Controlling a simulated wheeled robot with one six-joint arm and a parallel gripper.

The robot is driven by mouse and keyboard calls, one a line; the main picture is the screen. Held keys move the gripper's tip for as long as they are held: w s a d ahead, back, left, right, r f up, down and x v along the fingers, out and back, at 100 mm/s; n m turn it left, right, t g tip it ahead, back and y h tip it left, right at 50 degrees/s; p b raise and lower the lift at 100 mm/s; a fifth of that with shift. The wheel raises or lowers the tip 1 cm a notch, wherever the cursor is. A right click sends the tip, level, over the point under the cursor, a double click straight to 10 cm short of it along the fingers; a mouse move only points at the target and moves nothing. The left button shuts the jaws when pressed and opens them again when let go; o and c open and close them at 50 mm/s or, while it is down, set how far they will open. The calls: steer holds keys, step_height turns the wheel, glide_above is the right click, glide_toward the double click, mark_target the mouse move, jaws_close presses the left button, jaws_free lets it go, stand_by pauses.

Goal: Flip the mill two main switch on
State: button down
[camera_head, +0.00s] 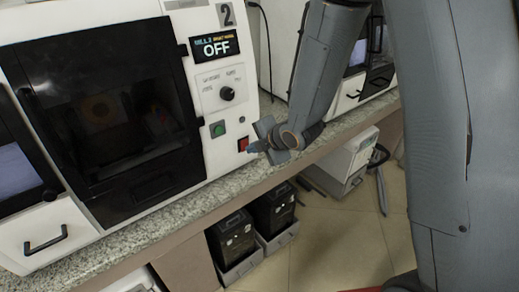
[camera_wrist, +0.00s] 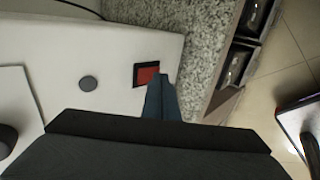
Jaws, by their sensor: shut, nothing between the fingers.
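The mill marked "2" (camera_head: 226,14) stands on the counter, and its display (camera_head: 215,46) reads OFF. Its main switch (camera_head: 242,144) is a red rocker in a black frame, low on the right of the front panel. The switch also shows in the wrist view (camera_wrist: 146,74), just beyond my fingertips. My gripper (camera_head: 254,147) is shut and empty, its tips right beside the switch. It also shows in the wrist view (camera_wrist: 162,82), where the tips overlap the lower right edge of the switch frame. I cannot tell whether they touch it.
A green button (camera_head: 217,129) and a black knob (camera_head: 227,93) are on the same panel. A small round button (camera_wrist: 88,84) is near the switch. The granite counter edge (camera_head: 190,208) runs below. Black bins (camera_head: 232,240) stand under the counter. Another machine is at the right.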

steer(key=shift+w+a, duration=0.2)
steer(key=shift+w, duration=0.05)
steer(key=shift+w+f, duration=0.1)
steer(key=shift+w, duration=0.05)
steer(key=shift+a, duration=0.1)
stand_by(0.5)
steer(key=shift+r+p, duration=0.35)
steer(key=shift+r, duration=0.5)
steer(key=s+d+f+v, duration=0.1)
steer(key=f+v, duration=0.1)
steer(key=v, duration=1.1)
steer(key=shift+s+b, duration=0.3)
steer(key=shift+d, duration=0.15)
